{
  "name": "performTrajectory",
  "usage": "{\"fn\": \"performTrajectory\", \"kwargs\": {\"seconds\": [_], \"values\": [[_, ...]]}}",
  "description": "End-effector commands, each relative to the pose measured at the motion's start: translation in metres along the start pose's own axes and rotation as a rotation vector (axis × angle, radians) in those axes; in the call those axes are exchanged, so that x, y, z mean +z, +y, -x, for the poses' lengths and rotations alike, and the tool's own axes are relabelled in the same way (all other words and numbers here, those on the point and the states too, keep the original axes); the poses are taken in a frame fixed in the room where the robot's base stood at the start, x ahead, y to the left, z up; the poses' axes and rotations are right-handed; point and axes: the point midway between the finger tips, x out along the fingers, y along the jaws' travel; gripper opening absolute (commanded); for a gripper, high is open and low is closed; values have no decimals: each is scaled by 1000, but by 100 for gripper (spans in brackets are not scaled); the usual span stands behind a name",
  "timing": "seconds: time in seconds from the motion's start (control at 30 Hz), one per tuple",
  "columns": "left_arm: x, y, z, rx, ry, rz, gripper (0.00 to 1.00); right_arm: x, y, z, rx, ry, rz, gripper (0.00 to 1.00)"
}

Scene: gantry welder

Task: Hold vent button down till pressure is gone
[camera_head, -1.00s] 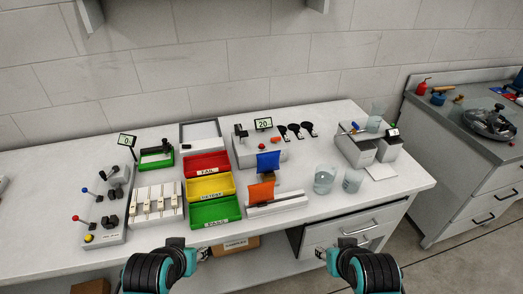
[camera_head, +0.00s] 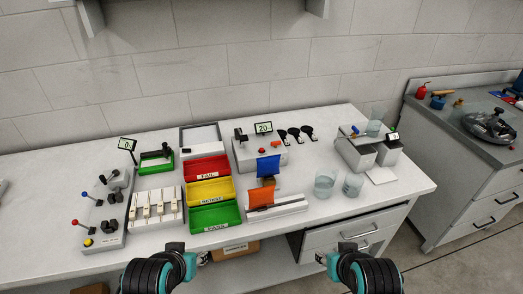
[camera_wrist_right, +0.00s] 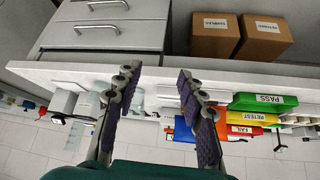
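A grey box (camera_head: 266,154) with a display (camera_head: 263,128) reading 20 stands at the back middle of the bench. It has a red button (camera_head: 262,151) and a lever on top. A long grey panel (camera_head: 103,226) at the left bears levers and a yellow button (camera_head: 88,242). I cannot tell which button is the vent button. My left gripper (camera_head: 203,257) is low at the bench's front edge, small in view, touching no button. My right gripper (camera_head: 322,257) is also low at the front edge. In the right wrist view its fingers (camera_wrist_right: 158,75) are apart and empty.
Red (camera_head: 207,161), yellow (camera_head: 194,195) and green trays (camera_head: 192,222) stand mid-bench. Glass beakers (camera_head: 325,187) stand to the right.

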Motion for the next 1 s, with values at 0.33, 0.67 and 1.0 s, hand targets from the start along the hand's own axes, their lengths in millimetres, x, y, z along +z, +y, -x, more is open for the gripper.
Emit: {"fn": "performTrajectory", "kwargs": {"seconds": [0.33,0.67,1.0], "values": [[0,0,0,0,0,0,40,0,0,0,0,0,0,0],[0,0,0,0,0,0,40,0,0,0,0,0,0,0],[0,0,0,0,0,0,40,0,0,0,0,0,0,0]]}}
